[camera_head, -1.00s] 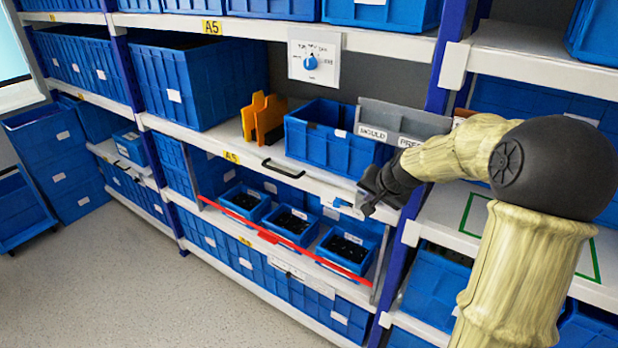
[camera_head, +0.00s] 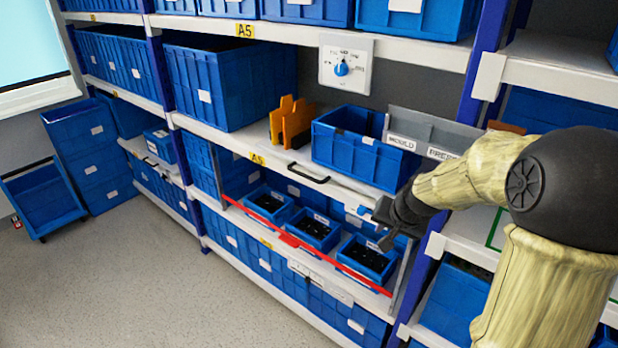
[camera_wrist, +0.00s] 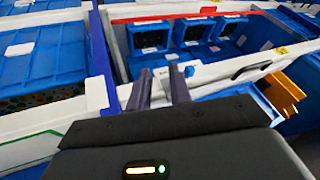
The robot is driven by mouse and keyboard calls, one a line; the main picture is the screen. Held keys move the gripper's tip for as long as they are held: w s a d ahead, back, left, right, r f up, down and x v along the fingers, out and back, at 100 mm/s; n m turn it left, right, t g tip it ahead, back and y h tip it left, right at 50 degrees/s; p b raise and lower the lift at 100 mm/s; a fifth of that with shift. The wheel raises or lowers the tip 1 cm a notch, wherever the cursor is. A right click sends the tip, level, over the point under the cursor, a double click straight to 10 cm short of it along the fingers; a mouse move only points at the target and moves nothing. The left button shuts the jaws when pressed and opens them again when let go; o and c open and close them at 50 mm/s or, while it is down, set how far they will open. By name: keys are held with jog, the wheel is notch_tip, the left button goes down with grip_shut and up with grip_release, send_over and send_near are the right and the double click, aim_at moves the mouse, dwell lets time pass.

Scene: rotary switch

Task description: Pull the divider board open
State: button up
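No part is clearly marked as the divider board. A white shelf board (camera_head: 345,189) carries a black bar handle (camera_head: 308,173) on its front edge. The handle also shows in the wrist view (camera_wrist: 251,70).
Orange dividers (camera_head: 293,122) and a blue bin (camera_head: 345,140) stand on the board. A rotary switch (camera_head: 342,67) hangs above. A red bar (camera_head: 290,240) crosses in front of small bins below. A blue upright (camera_head: 410,285) is close to my arm.

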jog(key=s+a+f+n+g, duration=0.1)
jog(key=s+a+f+n, duration=0.1)
jog(key=s, duration=0.7)
jog(key=s+a+f+n+g+h, duration=0.1)
jog(key=s+a+f+n+g, duration=0.1)
jog(key=s, duration=0.8)
jog(key=shift+s+f+n, duration=0.2)
jog(key=shift+f+n, duration=0.1)
jog(key=shift+n, duration=0.1)
jog(key=shift+a, duration=0.1)
